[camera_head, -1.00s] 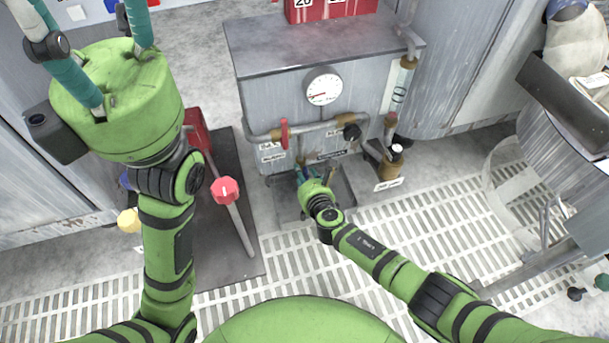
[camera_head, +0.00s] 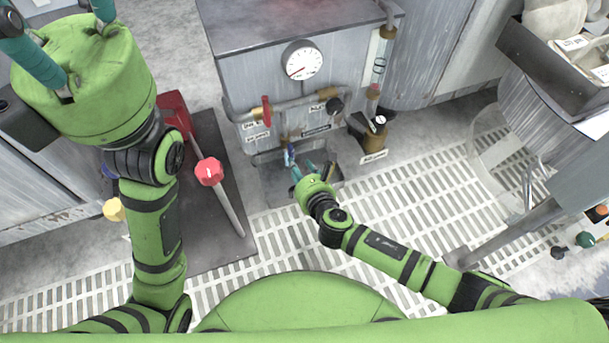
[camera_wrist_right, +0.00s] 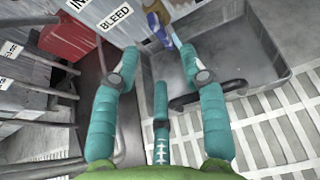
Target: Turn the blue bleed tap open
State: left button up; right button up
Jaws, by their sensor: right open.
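The blue bleed tap (camera_head: 289,155) hangs below the pipe on the front of the grey cabinet, over a grey drip tray (camera_head: 268,180). Its blue handle (camera_wrist_right: 159,30) also shows in the right wrist view, beneath the white BLEED label (camera_wrist_right: 115,18), and points down. My right gripper (camera_head: 310,168) is open and empty, with teal fingers just right of and nearer than the tap. In the wrist view the right gripper (camera_wrist_right: 158,62) has its fingers spread, with the tap beyond them. I cannot tell any contact. My left gripper (camera_head: 68,35) is raised at upper left, fingers spread, tips cut off.
A brass pot (camera_head: 366,133) stands to the right. A red knob (camera_head: 209,171) on a lever is at left. The slatted floor (camera_head: 400,220) in front is open.

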jog(key=shift+v, duration=1.65)
